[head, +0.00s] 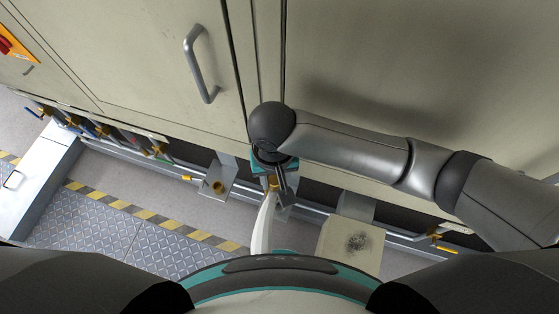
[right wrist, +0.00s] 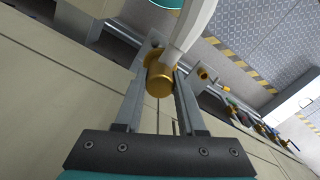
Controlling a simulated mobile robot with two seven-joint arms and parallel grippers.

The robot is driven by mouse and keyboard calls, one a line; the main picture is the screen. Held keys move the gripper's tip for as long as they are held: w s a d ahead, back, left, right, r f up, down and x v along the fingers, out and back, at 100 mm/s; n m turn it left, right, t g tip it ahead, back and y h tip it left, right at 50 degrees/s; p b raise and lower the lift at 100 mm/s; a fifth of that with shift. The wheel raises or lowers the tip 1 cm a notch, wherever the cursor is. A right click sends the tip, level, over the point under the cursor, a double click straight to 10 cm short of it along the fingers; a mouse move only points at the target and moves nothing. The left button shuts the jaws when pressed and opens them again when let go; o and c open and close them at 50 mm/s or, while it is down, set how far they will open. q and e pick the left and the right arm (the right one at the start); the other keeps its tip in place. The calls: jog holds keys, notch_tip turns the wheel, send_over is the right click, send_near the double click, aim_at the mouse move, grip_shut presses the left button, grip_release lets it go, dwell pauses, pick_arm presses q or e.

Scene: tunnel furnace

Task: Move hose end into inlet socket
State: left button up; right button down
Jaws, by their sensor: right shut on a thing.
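My right gripper (head: 277,188) is shut on the brass hose end, with its fingers pointing down in front of the furnace's lower edge. In the right wrist view the brass hose end (right wrist: 159,78) sits between the two fingers. The white hose (head: 262,226) runs down from it toward my body; it also shows in the right wrist view (right wrist: 196,25). A brass ring, apparently the inlet socket (head: 219,187), is on a grey bracket to the left of the gripper, apart from the hose end. My left gripper is not in view.
The furnace wall (head: 360,60) with a bar handle (head: 201,65) stands close behind my right arm. Several coloured valves (head: 110,133) line its foot at left. A pale box (head: 349,246) with a dark patch stands right of the hose. The tread-plate floor (head: 105,215) at left is clear.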

jog(key=s+a+p, duration=0.2)
jog(key=s+p, duration=0.2)
jog(key=s, duration=0.2)
jog(key=shift+s, duration=0.25)
dwell(0.6)
